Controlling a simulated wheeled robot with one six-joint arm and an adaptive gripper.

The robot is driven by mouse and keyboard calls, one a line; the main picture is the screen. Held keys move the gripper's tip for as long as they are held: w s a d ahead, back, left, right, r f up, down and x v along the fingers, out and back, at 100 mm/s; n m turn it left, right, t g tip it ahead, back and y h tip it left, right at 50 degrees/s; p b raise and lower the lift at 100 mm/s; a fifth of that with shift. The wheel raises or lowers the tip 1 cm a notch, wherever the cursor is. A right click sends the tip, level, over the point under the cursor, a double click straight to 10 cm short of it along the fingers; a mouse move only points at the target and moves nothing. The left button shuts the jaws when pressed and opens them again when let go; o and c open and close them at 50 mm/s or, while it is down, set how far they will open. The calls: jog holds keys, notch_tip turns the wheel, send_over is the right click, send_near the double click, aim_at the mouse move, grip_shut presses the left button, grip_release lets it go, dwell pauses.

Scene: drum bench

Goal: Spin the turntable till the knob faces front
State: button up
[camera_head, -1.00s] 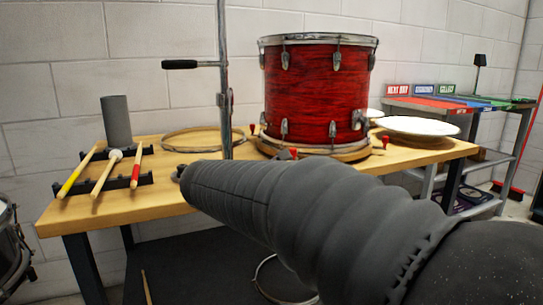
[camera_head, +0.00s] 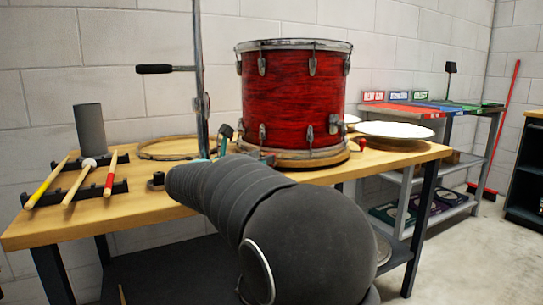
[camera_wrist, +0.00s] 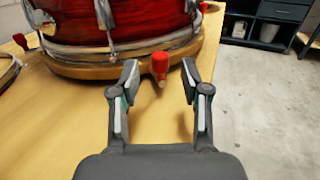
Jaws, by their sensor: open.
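A red drum (camera_head: 291,95) with chrome rims stands upright on a round wooden turntable (camera_head: 318,158) on the bench. A rounded chrome fitting (camera_head: 333,124), possibly the knob, shows at the drum's right side. A red-topped peg (camera_head: 361,143) stands at the turntable's right edge. In the wrist view, the turntable's rim (camera_wrist: 85,70) crosses the upper left. My gripper (camera_wrist: 160,72) is open, with a red-topped peg (camera_wrist: 160,66) between its fingertips and gaps on both sides. In the head view, my arm hides most of the gripper and part of the turntable's front.
A metal stand (camera_head: 200,80) rises left of the drum, by a wooden hoop (camera_head: 165,150). Drumsticks (camera_head: 75,185) lie on a black rack, with a grey cylinder (camera_head: 90,128) behind. Cymbals (camera_head: 393,130) lie right. The bench's front left (camera_head: 130,208) is clear.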

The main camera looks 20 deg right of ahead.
jog(key=shift+x, duration=2.6)
grip_shut()
